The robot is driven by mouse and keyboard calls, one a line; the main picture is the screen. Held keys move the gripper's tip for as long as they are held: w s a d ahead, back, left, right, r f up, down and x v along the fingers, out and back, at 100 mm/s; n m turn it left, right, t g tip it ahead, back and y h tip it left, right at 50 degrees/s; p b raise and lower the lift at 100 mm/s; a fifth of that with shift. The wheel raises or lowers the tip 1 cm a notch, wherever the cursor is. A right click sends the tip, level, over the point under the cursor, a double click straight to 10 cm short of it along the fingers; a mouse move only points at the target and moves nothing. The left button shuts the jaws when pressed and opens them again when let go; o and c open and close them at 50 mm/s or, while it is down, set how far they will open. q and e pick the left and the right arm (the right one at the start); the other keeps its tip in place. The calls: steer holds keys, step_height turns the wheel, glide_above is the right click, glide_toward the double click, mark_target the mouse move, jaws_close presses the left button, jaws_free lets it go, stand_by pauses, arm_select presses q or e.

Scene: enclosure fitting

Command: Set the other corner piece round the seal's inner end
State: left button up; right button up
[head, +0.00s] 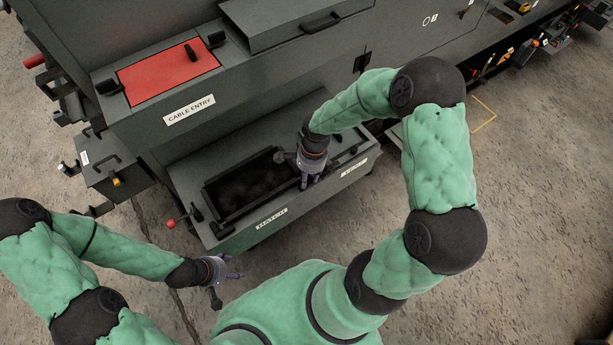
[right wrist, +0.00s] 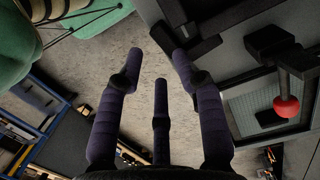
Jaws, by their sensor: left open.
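A black raised frame (head: 262,206) surrounds a dark opening in the grey ledge labelled HATCH in the head view. I cannot make out the seal or a corner piece for sure. My right gripper (head: 312,184) is over the ledge at the frame's right end and hides part of it. In the right wrist view its three purple fingers (right wrist: 160,70) are spread, with bare floor showing between them. Black blocks (right wrist: 205,48) lie by the right fingertip; I cannot tell whether they touch it. My left gripper (head: 228,277) is open and empty, left of and below the ledge.
A red panel (head: 168,74) is set in the upper grey housing labelled CABLE ENTRY. A red knob (head: 171,224) sticks out left of the ledge. A red knob (right wrist: 286,106) also shows in the right wrist view. Bare floor (head: 530,220) lies right.

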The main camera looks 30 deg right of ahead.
mark_target(310, 181)
arm_select(q)
step_height(310, 181, up, 2)
steer(key=shift+p, duration=0.85)
arm_select(e)
step_height(310, 181, up, 10)
steer(key=d, duration=0.1)
steer(key=shift+w, duration=0.3)
